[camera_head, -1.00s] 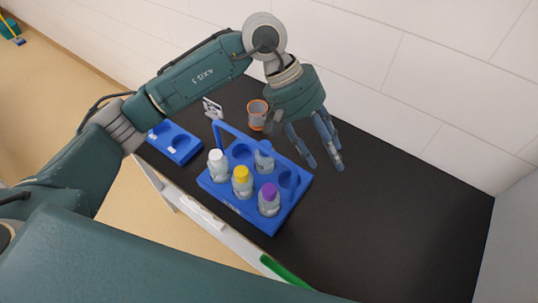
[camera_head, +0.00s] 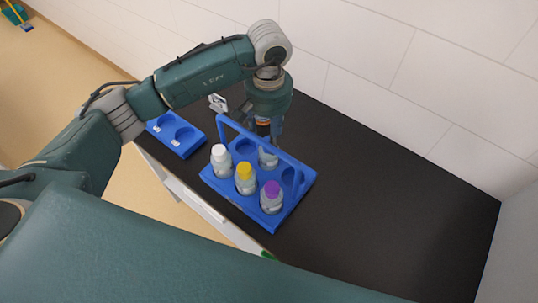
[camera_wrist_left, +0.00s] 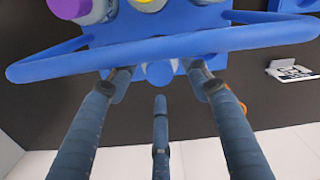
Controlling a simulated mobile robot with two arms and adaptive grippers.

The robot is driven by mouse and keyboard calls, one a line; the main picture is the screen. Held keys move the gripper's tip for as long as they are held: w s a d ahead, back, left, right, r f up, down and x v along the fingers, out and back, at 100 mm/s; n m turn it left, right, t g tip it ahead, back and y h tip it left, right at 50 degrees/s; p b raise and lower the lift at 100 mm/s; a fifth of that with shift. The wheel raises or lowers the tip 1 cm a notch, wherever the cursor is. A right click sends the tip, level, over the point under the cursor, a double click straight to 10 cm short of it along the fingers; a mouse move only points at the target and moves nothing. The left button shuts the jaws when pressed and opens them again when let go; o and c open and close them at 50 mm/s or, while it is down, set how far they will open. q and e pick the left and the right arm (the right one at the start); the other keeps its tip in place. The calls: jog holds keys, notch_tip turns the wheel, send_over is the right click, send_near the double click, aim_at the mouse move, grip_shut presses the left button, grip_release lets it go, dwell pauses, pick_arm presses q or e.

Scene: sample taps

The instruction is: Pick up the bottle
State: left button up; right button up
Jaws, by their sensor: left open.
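A blue carrier (camera_head: 242,207) with a raised handle stands on the black counter. It holds a white-capped bottle (camera_head: 222,160), a yellow-capped bottle (camera_head: 245,178), a purple-capped bottle (camera_head: 271,197) and, in the back row, a blue-capped bottle (camera_head: 268,159). My left gripper (camera_head: 268,130) points down just behind the carrier, beside the blue-capped bottle, and partly hides its top. In the left wrist view the open fingers spread around the blue cap (camera_wrist_left: 160,74), with the carrier's handle (camera_wrist_left: 170,48) crossing between the camera and the bottles. My right gripper is not in view.
A second blue rack (camera_head: 176,136) lies left of the carrier, with a small white card (camera_head: 218,103) behind it. An orange-rimmed cup (camera_head: 262,122) is mostly hidden behind my left gripper. The counter (camera_head: 400,200) is clear to the right; a white wall runs behind.

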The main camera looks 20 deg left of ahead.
aim_at(268, 141)
pick_arm(q)
jog(key=shift+f+p, duration=0.55)
jog(key=shift+f, duration=1.1)
grip_shut()
